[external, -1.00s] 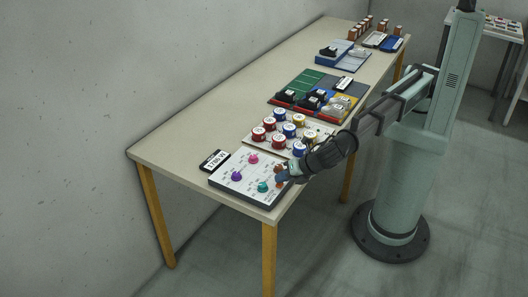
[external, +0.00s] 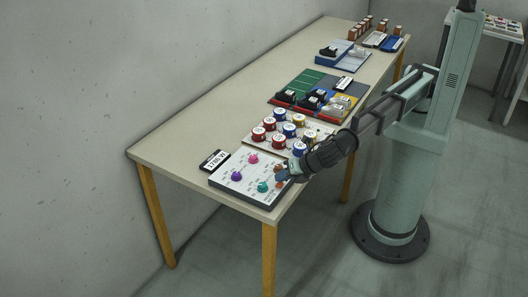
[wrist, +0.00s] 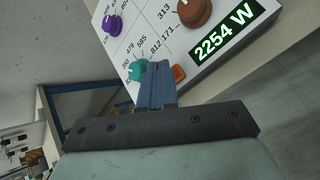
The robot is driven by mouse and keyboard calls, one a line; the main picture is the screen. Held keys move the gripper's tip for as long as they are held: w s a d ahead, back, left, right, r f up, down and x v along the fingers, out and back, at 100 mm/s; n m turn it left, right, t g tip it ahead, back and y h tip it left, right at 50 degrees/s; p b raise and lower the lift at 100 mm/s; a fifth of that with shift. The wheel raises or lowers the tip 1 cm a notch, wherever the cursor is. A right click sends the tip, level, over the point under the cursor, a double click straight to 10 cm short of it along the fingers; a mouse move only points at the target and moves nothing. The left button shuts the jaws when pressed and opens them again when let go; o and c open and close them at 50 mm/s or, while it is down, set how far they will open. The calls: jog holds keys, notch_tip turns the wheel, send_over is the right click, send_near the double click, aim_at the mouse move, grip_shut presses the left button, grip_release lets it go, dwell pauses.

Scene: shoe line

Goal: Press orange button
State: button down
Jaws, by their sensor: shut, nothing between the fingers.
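The control panel (external: 246,184) is a white box on the near end of the table. The orange button (wrist: 180,73) is small and sits near the panel's edge in the wrist view, partly hidden by my fingers. My gripper (wrist: 157,68) is shut and empty, its blue fingertips just left of the button and beside the teal knob (wrist: 137,69). I cannot tell whether the fingertips touch the panel. In the external view my gripper (external: 282,176) is at the panel's right side and covers part of it.
An orange-brown knob (wrist: 194,11) and a display reading 2254 W (wrist: 224,32) are close by. Purple (external: 237,176) and pink (external: 253,159) knobs stand on the panel.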

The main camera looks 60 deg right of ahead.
jog(key=shift+r, duration=0.1)
notch_tip(320, 180, up, 6)
jog(key=shift+f, duration=0.1)
dwell(0.7)
dwell(2.4)
